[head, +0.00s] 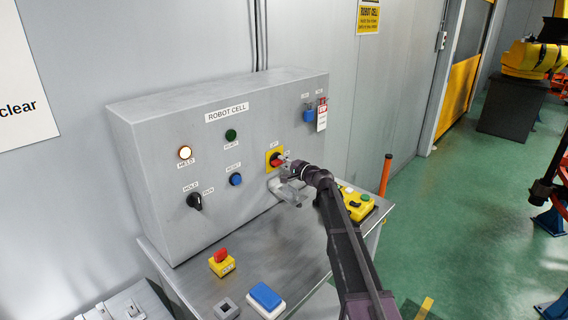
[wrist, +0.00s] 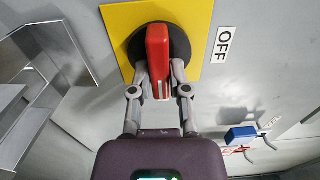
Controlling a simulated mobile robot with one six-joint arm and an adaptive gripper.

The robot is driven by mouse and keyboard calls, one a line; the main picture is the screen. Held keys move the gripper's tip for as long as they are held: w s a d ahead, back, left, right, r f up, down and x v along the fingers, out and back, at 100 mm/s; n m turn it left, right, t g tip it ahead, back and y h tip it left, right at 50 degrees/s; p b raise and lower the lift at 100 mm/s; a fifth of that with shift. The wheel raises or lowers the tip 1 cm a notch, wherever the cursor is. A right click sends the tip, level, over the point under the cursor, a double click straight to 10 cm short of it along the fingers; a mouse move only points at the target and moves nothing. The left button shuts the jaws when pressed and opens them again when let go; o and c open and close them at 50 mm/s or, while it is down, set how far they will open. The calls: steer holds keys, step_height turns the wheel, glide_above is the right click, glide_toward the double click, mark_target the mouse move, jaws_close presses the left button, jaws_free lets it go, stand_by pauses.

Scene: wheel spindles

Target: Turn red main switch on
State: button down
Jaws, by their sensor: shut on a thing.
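The red main switch is a red handle (wrist: 158,55) on a black round base, on a yellow plate (wrist: 117,22) on the grey panel. In the wrist view the handle stands upright, with pale marks at its lower end, and the OFF label (wrist: 223,44) is to the right of the plate. The handle lies crosswise to the direction of that label. My gripper (wrist: 159,78) is shut on the handle, one finger on each side of its lower part. In the head view my gripper (head: 284,166) is at the switch and partly covers it; the yellow plate (head: 269,155) shows beside it.
The panel also carries a black selector knob (head: 195,201), a blue button (head: 236,179), a green light (head: 231,135) and blue padlocks with tags (head: 309,115). Below, the metal shelf holds a red-and-yellow stop button (head: 222,262) and a yellow control box (head: 356,203).

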steer(key=shift+a, duration=0.1)
steer(key=c, duration=0.6)
jaws_free()
steer(key=v, duration=1.2)
steer(key=shift+s, duration=0.1)
